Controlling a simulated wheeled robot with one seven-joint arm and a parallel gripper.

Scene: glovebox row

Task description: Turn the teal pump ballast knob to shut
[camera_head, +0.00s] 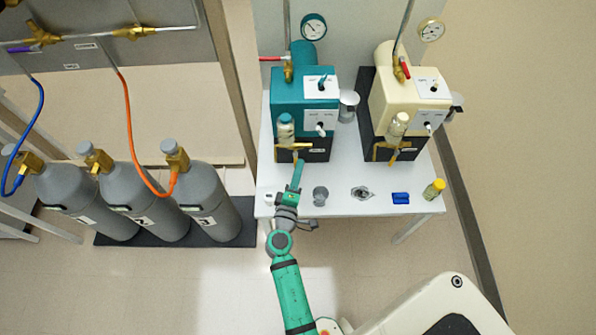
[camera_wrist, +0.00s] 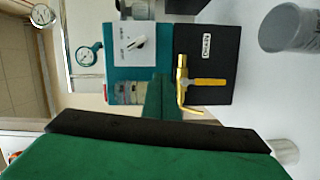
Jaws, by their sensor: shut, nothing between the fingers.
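The teal pump (camera_head: 303,92) stands on the white bench on a black base. Its upper white panel has a dark lever (camera_head: 322,82), its lower white panel a small pale knob (camera_head: 320,128); the lettering is too small to read, so I cannot tell which is the ballast knob. The wrist view shows one panel with a knob (camera_wrist: 137,43) set aslant. My gripper (camera_head: 298,166) is shut and empty, in front of the pump near its brass drain tap (camera_head: 293,147). In the wrist view its green fingers (camera_wrist: 160,98) overlap the pump's lower edge, beside the brass tap (camera_wrist: 190,82).
A cream pump (camera_head: 410,98) stands to the right. On the bench front (camera_head: 345,203) are a grey cup (camera_head: 320,195), a blue item (camera_head: 400,198) and a yellow-topped vial (camera_head: 434,188). Several grey gas cylinders (camera_head: 212,195) stand at left.

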